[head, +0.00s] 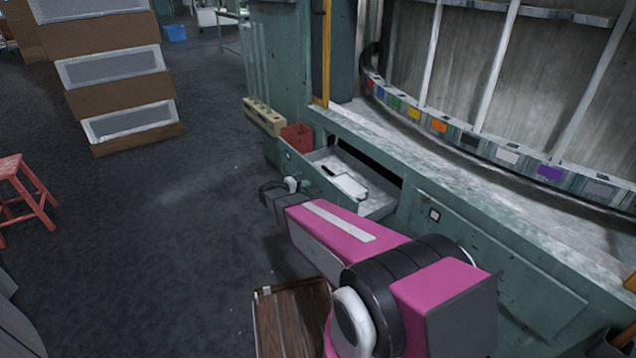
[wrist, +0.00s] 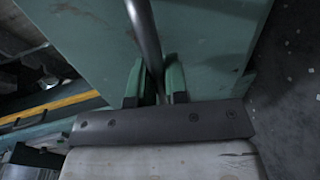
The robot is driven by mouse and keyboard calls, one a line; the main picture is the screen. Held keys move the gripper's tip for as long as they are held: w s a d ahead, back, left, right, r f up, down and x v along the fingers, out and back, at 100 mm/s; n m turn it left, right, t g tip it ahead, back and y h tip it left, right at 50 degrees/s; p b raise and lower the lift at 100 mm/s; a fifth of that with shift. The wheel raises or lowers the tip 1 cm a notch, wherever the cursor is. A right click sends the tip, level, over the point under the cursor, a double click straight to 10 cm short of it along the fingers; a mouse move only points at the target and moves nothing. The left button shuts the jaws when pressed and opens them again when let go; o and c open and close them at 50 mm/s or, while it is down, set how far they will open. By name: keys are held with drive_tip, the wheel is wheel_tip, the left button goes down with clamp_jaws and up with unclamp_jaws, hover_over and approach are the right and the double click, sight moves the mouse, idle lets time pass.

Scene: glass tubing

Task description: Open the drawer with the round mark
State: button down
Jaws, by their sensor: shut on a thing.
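A drawer (head: 376,208) in the green bench stands pulled out in the head view, with its inside showing. Its front face and any mark on it are hidden from the head view. My gripper (head: 270,194) is at the drawer's outer end. In the wrist view, the green-padded fingers (wrist: 160,84) are shut on a grey metal bar handle (wrist: 145,35) in front of a teal panel (wrist: 210,45). No round mark can be made out on that panel. A closed front to the right carries a small square mark (head: 434,215).
A white pad (head: 348,185) and a dark pen lie in the drawer. A red bin (head: 297,137) and a pale rack with rods (head: 264,117) are just beyond it. A wooden crate (head: 290,318) is on the floor near my arm. Open floor lies left; a red stool (head: 25,190) stands farther off.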

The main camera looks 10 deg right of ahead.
drive_tip(key=shift+f+v, duration=0.2)
drive_tip(key=shift+v, duration=0.8)
drive_tip(key=shift+f+v, duration=0.2)
drive_tip(key=shift+v, duration=0.8)
drive_tip(key=c, duration=1.1)
unclamp_jaws()
drive_tip(key=shift+c, duration=0.2)
drive_tip(key=shift+a, duration=0.1)
drive_tip(key=v, duration=1)
drive_tip(key=shift+a, duration=0.4)
drive_tip(key=shift+s, duration=0.15)
